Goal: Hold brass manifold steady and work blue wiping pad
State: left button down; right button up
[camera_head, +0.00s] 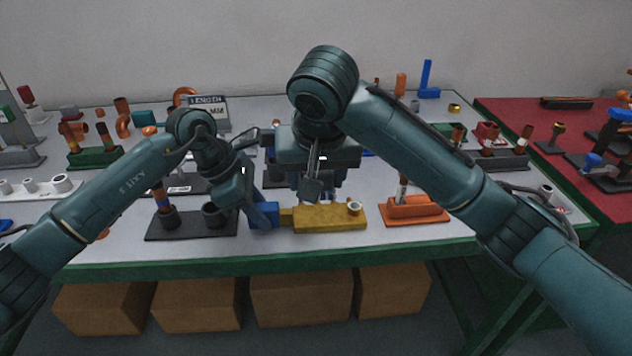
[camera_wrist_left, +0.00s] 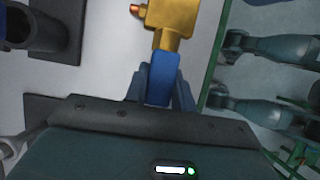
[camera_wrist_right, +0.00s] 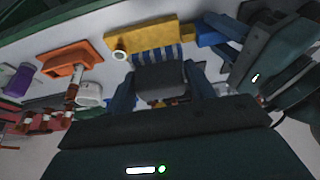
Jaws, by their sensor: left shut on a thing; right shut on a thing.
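The brass manifold (camera_head: 330,220) is a yellow block lying near the table's front edge, with a round fitting on its right end. My left gripper (camera_head: 262,214) is shut on the blue end piece (camera_wrist_left: 162,78) at the manifold's left. The manifold also shows in the right wrist view (camera_wrist_right: 150,37). My right gripper (camera_wrist_right: 161,88) is shut on a dark grey block (camera_wrist_right: 160,80) with a blue-and-white striped face, which appears to be the wiping pad (camera_wrist_right: 158,53). It is just behind the manifold; I cannot tell whether they touch. My right arm partly hides this spot in the head view.
An orange stand (camera_head: 414,210) with a copper tube is right of the manifold. A black base (camera_head: 190,226) with dark cups is to the left. Racks of copper fittings and a LENGTH sign (camera_head: 207,100) stand behind. A red table (camera_head: 530,135) adjoins at right.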

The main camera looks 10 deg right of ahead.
pick_arm(q)
jog(key=c, duration=1.1)
grip_release()
